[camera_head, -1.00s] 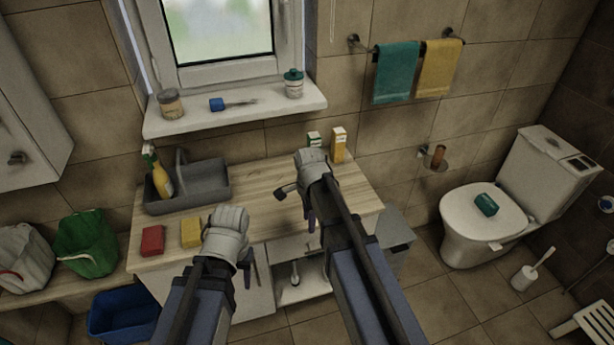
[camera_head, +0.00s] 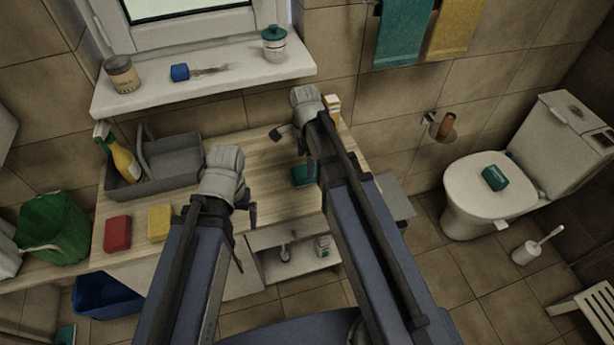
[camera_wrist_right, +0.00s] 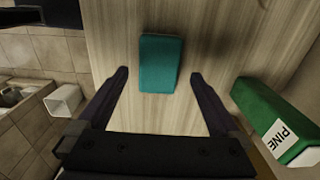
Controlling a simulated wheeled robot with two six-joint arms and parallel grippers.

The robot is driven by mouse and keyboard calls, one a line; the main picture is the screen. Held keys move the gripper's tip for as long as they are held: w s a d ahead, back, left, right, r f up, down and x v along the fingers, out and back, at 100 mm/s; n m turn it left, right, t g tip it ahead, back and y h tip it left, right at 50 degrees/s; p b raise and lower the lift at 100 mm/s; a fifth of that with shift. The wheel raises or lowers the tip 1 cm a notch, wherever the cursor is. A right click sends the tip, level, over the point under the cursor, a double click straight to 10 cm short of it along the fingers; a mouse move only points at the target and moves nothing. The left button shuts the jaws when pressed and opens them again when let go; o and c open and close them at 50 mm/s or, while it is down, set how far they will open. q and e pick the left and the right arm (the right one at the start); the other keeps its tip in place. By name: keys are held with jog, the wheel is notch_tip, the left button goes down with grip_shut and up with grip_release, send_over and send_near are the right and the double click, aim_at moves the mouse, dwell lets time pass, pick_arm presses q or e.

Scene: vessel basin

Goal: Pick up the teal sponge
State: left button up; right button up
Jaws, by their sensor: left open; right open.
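The teal sponge (camera_head: 303,176) lies flat on the wooden counter in the head view, partly hidden by my right arm. In the right wrist view the sponge (camera_wrist_right: 160,63) is whole, lying just beyond and between the fingertips. My right gripper (camera_head: 294,150) is open and empty over the counter; its two dark fingers also show apart in the right wrist view (camera_wrist_right: 159,76), with the sponge not gripped. My left gripper (camera_head: 243,218) is open and empty near the counter's front edge, to the left of the sponge.
Red (camera_head: 118,233) and yellow (camera_head: 159,223) sponges lie at the counter's left, before a grey caddy (camera_head: 170,165). A teal packet (camera_head: 495,178) lies on the toilet lid.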

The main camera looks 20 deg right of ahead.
jog(key=shift+f, duration=0.15)
jog(key=f+b, duration=0.5)
jog(key=shift+d+f, duration=0.1)
jog(key=shift+d, duration=0.1)
jog(key=shift+c, duration=0.2)
jog(key=c, duration=1.3)
jog(key=shift+c, duration=0.2)
jog(key=shift+r, duration=0.25)
notch_tip(320, 180, up, 10)
jog(key=p, duration=1)
jog(key=shift+f, duration=0.1)
